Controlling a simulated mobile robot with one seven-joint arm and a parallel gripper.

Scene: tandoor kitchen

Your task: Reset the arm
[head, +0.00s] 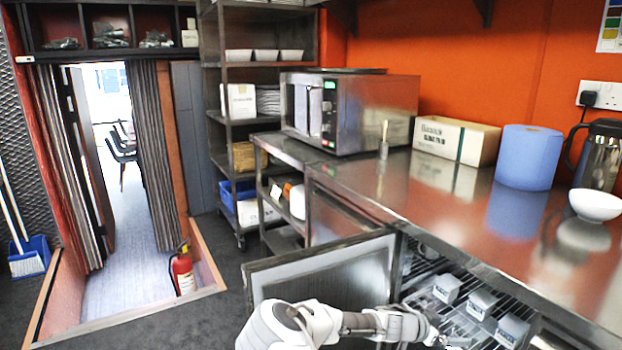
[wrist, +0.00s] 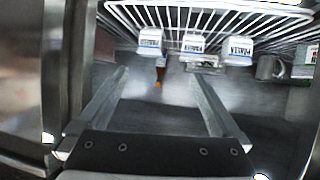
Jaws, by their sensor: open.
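My arm reaches in from the bottom of the head view, and my gripper (head: 453,341) is at the open under-counter cabinet, partly cut off by the lower edge. In the wrist view my gripper (wrist: 157,78) is open, with its two fingers spread and nothing between them. A wire shelf (wrist: 215,18) crosses the top of that view. Several small pale cartons (wrist: 150,42) stand beyond the fingertips. They also show on the wire rack in the head view (head: 481,303).
The cabinet door (head: 330,275) stands open beside my arm. Above is a steel counter (head: 395,190) with a microwave (head: 365,110), a box (head: 456,140), a blue roll (head: 528,157) and a white bowl (head: 595,205). Open floor (head: 130,328) lies to the left, with a fire extinguisher (head: 182,272).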

